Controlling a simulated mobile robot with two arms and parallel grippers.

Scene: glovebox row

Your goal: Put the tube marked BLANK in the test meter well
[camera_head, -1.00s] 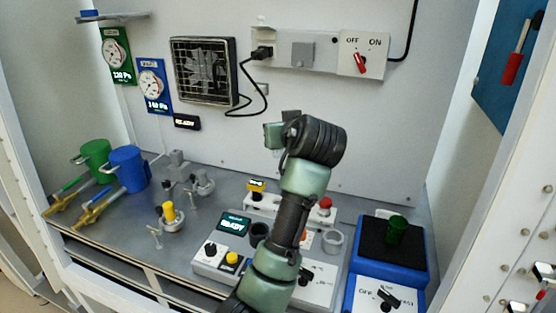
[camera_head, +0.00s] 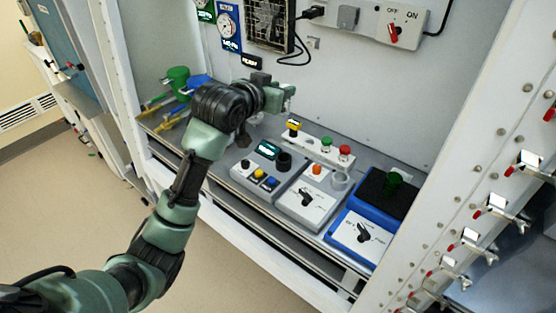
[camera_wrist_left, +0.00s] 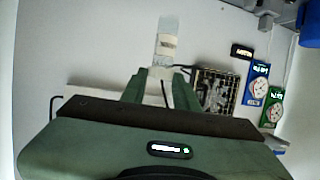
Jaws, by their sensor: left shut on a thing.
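My left gripper (camera_head: 280,98), at the end of the green and black arm, is raised over the back of the bench and partly hidden by its own wrist. In the left wrist view its fingers are shut on a clear tube (camera_wrist_left: 165,45) with a pale label, which stands out beyond the fingertips. I cannot read the label. My right gripper is not in view.
A white rack strip (camera_head: 318,146) with coloured tops stands behind the meter. A grey dial box (camera_head: 305,204), a clear ring holder (camera_head: 340,181) and a blue box with a black top (camera_head: 385,197) stand to the right. Green and blue containers are at left. The frame post (camera_head: 465,125) borders the right.

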